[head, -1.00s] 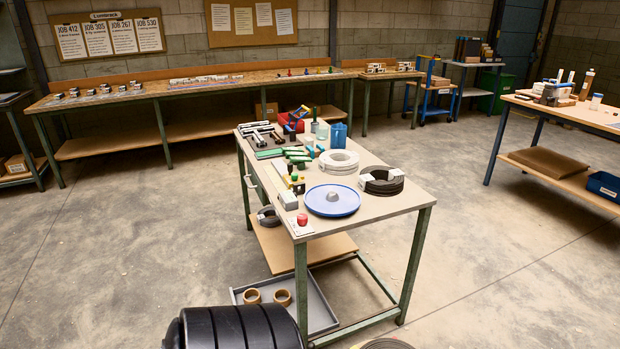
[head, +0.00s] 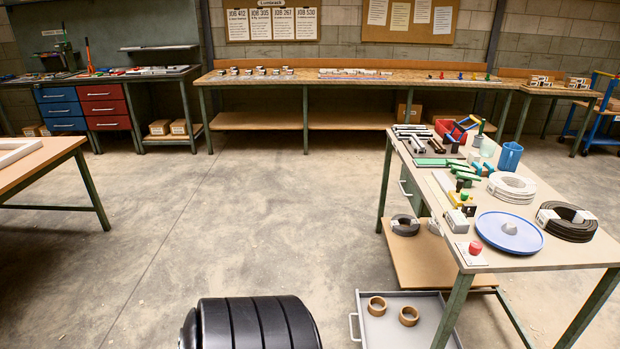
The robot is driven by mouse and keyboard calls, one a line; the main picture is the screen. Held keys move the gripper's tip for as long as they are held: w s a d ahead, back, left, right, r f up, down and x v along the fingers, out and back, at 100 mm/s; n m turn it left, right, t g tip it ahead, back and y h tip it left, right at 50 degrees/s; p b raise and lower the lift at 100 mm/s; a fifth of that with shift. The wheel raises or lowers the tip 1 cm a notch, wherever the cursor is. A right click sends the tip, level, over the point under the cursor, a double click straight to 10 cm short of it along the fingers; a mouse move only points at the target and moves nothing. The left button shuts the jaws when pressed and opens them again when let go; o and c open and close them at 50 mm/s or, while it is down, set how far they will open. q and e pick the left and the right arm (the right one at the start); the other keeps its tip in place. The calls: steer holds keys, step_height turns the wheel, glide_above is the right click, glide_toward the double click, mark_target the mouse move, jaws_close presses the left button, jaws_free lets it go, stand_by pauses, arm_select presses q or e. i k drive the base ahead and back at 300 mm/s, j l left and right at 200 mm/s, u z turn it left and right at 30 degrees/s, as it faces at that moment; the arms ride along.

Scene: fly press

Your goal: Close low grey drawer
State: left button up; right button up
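The low grey drawer (head: 385,335) sits near the floor under the work table at the right of the head view. It sticks out from the table's left side, open, with its pale handle (head: 353,327) facing left. A brown tape roll (head: 377,306) and a second brown roll (head: 409,316) lie in it. The drawer's near end is cut off by the picture's bottom edge. Neither of my grippers is in view.
The work table (head: 540,257) carries a blue round plate (head: 510,234), cable coils and tools. A wooden shelf (head: 430,265) hangs above the drawer, holding a black coil (head: 405,225). Another table (head: 45,165) stands far left.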

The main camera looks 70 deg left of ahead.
mark_target(386, 331)
steer(key=u, duration=1.9)
